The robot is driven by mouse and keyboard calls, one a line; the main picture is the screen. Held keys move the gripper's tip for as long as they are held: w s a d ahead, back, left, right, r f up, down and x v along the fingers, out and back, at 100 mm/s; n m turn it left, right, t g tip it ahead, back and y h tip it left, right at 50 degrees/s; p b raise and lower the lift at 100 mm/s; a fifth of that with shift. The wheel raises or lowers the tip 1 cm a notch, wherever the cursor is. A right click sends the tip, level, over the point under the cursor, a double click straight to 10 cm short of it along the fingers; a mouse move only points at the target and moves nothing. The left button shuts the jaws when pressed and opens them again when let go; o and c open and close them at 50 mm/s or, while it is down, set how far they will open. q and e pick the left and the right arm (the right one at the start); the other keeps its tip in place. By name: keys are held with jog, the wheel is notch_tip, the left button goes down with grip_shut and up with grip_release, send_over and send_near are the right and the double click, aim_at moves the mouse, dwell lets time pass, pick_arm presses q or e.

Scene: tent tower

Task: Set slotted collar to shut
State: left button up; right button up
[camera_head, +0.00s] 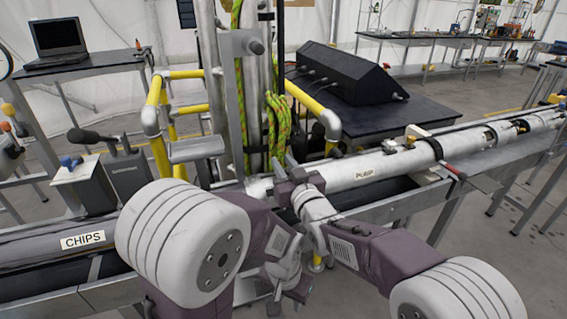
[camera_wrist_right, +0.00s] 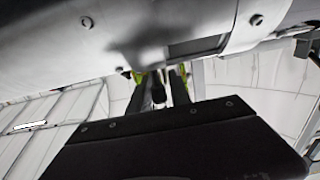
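A white pipe labelled PUMP (camera_head: 365,172) lies on a long metal trough. My right gripper (camera_head: 285,178) is at the pipe's left end, beside the upright posts. In the right wrist view, a pale metal cylinder with a rectangular slot (camera_wrist_right: 198,46) fills the top; it may be the slotted collar, but I cannot be sure. The two dark fingers of my right gripper (camera_wrist_right: 158,88) stand apart under it, with a small dark knob (camera_wrist_right: 158,93) between them. I cannot tell whether they touch it. My left gripper (camera_head: 287,288) hangs low before the trough; its fingertips are unclear.
Yellow rails (camera_head: 155,112) and upright posts with green rope (camera_head: 277,125) stand behind my grippers. A black console (camera_head: 350,78) sits on a dark table behind the pipe. A CHIPS label (camera_head: 83,240) and a lever box (camera_head: 122,175) are at the left. A red-tipped lever (camera_head: 455,171) is at the right.

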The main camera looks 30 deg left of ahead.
grip_shut()
dwell(0.5)
dwell(0.7)
